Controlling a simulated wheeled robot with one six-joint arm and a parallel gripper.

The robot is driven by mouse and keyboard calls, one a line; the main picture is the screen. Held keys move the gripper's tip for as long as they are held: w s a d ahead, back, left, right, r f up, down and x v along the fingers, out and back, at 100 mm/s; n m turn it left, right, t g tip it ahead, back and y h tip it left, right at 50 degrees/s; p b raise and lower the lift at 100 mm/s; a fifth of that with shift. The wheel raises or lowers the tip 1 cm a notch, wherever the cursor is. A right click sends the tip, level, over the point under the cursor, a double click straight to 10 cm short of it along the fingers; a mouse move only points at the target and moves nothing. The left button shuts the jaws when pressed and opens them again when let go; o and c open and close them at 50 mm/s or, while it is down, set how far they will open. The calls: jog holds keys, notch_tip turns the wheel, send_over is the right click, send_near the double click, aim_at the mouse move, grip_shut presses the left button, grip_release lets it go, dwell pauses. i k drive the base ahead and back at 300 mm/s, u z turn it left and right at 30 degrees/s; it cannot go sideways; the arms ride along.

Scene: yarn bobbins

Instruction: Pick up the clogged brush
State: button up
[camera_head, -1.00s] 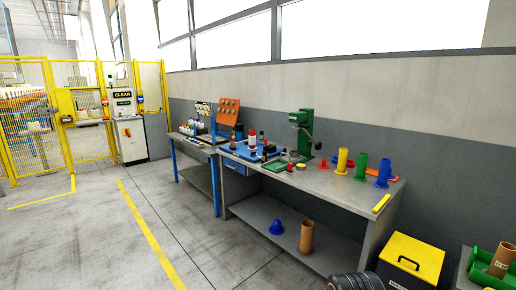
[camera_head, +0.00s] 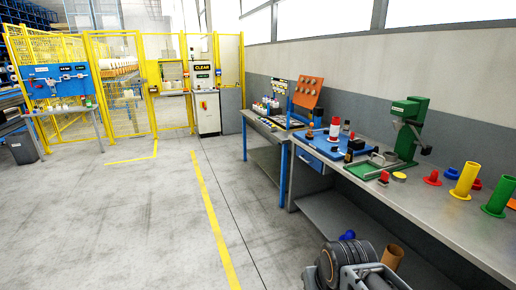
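I cannot single out a clogged brush; the small tools are too small to tell apart. The grey workbench (camera_head: 432,215) stands at the right. A blue mat (camera_head: 316,148) on it holds a red-and-white bottle (camera_head: 335,128), a small brown upright item (camera_head: 310,132) and dark items that I cannot identify. Dark round parts with a grey bracket at the bottom edge look like my arm. My gripper's fingers do not show.
A yellow and a green bobbin (camera_head: 497,197) stand on the bench's right part. A cardboard tube (camera_head: 393,257) is low beside the bench. A second table (camera_head: 263,128) with bottles adjoins at the back. Yellow fencing (camera_head: 120,95) and a blue board (camera_head: 58,82) are further off.

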aim_at(347, 121)
jog(key=u, duration=0.3)
jog(key=i, duration=2.3)
jog(key=z, duration=0.3)
jog(key=i, duration=2.25)
jog(key=z, duration=1.2)
jog(key=i, duration=0.8)
jog(key=z, duration=0.2)
